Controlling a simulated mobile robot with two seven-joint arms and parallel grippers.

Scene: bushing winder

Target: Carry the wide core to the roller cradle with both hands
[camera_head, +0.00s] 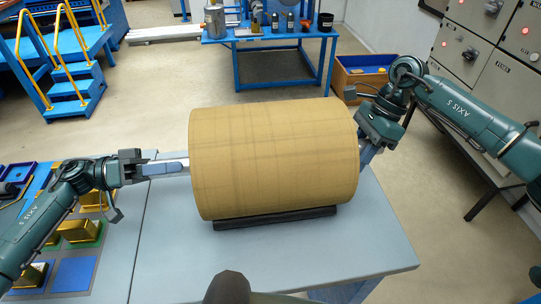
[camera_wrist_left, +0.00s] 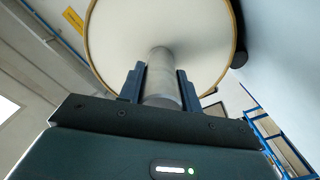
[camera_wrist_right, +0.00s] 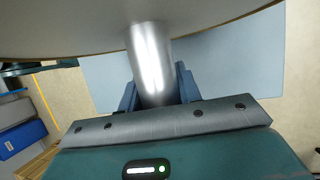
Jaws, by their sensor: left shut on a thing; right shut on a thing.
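The wide core (camera_head: 272,155) is a large tan cylinder lying on its side across the middle of the head view, with a metal shaft end on each side. The black roller cradle (camera_head: 275,218) shows as a dark strip under it on the grey table. I cannot tell whether the core touches it. My left gripper (camera_head: 172,168) is shut on the left shaft end (camera_wrist_left: 160,62). My right gripper (camera_head: 369,150) is partly hidden behind the core. In the right wrist view it is shut on the other shaft end (camera_wrist_right: 150,55).
The grey table (camera_head: 355,250) is clear in front of the core. Brass blocks (camera_head: 78,230) on coloured pads are at left. A blue bench (camera_head: 270,40) with containers stands behind, an orange crate (camera_head: 362,72) beside it. Grey cabinets (camera_head: 475,40) stand at right.

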